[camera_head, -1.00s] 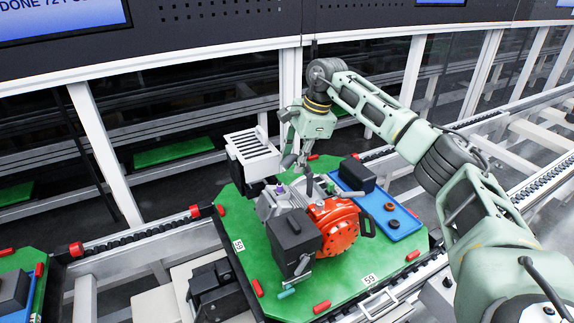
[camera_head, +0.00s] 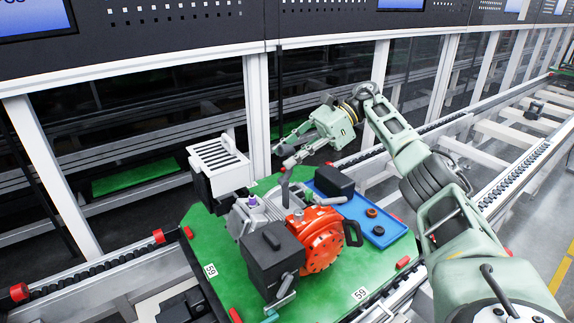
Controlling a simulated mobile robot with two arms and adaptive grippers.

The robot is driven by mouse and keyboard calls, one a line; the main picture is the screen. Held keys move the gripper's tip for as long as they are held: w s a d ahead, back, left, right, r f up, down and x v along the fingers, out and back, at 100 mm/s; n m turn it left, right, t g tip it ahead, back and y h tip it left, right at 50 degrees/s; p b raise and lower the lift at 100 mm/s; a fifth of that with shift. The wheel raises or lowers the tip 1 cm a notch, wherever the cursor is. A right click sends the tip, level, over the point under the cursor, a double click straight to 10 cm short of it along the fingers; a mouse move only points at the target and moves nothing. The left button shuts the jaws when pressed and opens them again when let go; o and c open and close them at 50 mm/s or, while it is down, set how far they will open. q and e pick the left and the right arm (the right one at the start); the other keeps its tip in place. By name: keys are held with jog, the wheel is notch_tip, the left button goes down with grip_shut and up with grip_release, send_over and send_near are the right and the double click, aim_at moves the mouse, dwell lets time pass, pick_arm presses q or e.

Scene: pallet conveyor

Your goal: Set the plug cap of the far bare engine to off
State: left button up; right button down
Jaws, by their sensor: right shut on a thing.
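An engine with a red round fan cover (camera_head: 318,240) and a black box (camera_head: 270,262) sits on a green pallet (camera_head: 215,240). A small purple part (camera_head: 252,201) shows on its silver top. My right gripper (camera_head: 284,163) is behind and above the engine, its fingers angled down to the left. It is shut on a slim dark piece (camera_head: 285,186) that looks like the plug cap, standing near the top of the engine. The contact at the fingertips is too small to see clearly, and so is the cap's seat. My left gripper is not in view.
A white ribbed box (camera_head: 218,156) stands at the pallet's back left. A blue tray (camera_head: 385,228) with a black block (camera_head: 333,181) and small round parts lies right of the engine. Red stops line the pallet's edge. Conveyor rails run on both sides; a white post (camera_head: 257,115) rises behind.

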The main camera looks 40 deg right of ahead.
jog(key=shift+w+d+r+y+b, duration=0.15)
jog(key=shift+d+y+b, duration=0.15)
jog(key=shift+y+b, duration=0.15)
jog(key=shift+d+y, duration=0.1)
jog(key=shift+y, duration=0.25)
jog(key=c, duration=1.9)
grip_release()
jog(key=shift+c, duration=0.2)
jog(key=shift+o, duration=1)
jog(key=shift+d, duration=0.1)
jog(key=shift+f, duration=0.2)
